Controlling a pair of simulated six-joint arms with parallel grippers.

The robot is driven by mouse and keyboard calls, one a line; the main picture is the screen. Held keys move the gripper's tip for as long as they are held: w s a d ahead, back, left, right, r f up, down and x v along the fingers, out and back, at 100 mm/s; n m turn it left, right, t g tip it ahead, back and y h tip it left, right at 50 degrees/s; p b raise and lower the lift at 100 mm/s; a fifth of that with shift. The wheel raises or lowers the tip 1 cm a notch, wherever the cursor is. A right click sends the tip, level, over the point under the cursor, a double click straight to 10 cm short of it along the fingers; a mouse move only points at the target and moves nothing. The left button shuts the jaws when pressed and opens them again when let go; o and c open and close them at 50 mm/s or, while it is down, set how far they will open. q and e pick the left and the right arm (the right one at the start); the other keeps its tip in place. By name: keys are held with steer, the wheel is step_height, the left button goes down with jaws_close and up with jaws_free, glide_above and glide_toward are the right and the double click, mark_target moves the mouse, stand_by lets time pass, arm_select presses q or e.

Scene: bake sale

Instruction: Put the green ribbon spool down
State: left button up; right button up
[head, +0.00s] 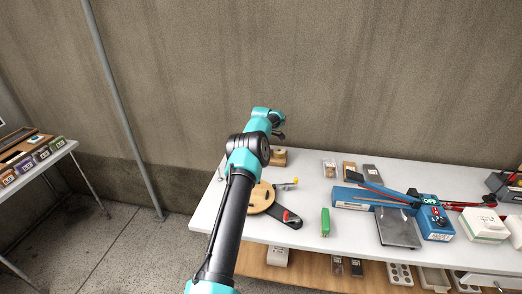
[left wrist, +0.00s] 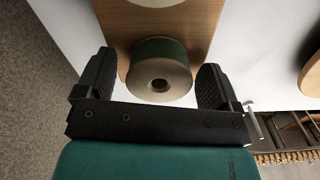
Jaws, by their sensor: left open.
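The green ribbon spool (left wrist: 158,52) shows in the left wrist view, with green ribbon around its side and a tan end with a dark centre hole facing the camera. It is at a light wooden block or stand (left wrist: 119,18); I cannot tell whether it rests on it. My left gripper (left wrist: 152,82) is open, with one finger on each side of the spool and small gaps showing. In the head view the wooden stand (head: 280,158) is partly behind my left arm, and the spool cannot be made out. My right gripper is out of view.
The white table (head: 310,180) holds a round wooden board (head: 262,197), a small green box (head: 325,222), a grey scale (head: 398,229) and a blue box (head: 436,224). Small packets (head: 349,171) lie towards the back. A side table (head: 45,160) stands far left.

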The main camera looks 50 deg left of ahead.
arm_select(q)
step_height(320, 180, up, 12)
steer(key=shift+r, duration=0.15)
stand_by(0.4)
steer(key=shift+w, duration=0.1)
stand_by(0.5)
